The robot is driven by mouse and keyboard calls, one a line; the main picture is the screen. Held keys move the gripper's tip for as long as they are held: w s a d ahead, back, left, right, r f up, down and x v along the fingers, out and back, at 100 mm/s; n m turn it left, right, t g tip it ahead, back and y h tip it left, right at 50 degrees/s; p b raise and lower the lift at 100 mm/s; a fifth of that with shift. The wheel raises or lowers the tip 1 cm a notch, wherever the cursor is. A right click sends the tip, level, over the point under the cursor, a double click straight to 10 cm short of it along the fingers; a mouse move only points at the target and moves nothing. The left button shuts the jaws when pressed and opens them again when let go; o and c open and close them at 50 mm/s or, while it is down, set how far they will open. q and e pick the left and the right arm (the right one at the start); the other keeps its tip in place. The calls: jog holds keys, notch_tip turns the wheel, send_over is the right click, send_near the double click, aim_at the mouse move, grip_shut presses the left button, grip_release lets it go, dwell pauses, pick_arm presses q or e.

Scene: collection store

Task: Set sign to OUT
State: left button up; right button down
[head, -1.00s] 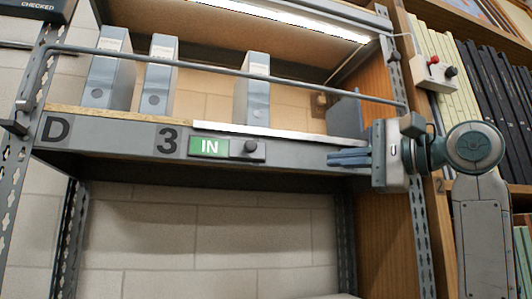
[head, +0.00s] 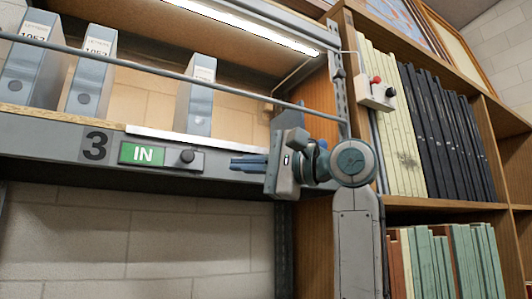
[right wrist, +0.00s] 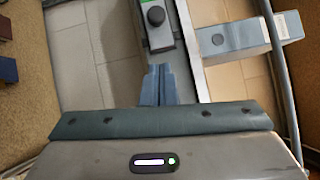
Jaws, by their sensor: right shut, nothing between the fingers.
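The sign (head: 142,154) on the shelf's front edge shows IN in white on green. A dark round knob (head: 187,157) sits at the right part of the sign's plate. My right gripper (head: 234,163) is shut and empty, to the right of the knob and apart from it, with its fingers pointing left. In the right wrist view the shut fingers (right wrist: 160,85) point up toward the knob (right wrist: 155,16), with a gap between. A strip of the green sign shows beside the knob there. My left gripper is in neither view.
Grey file boxes (head: 198,97) stand on the shelf behind a long metal rail (head: 180,75). A bookcase with books (head: 440,130) stands right of my arm.

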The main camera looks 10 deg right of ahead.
aim_at(186, 158)
jog(key=a, duration=0.2)
jog(key=a+p, duration=0.1)
jog(key=a, duration=0.1)
jog(key=w+a+r+p, duration=0.1)
jog(key=a, duration=0.1)
jog(key=shift+d+f, duration=0.1)
dwell(0.3)
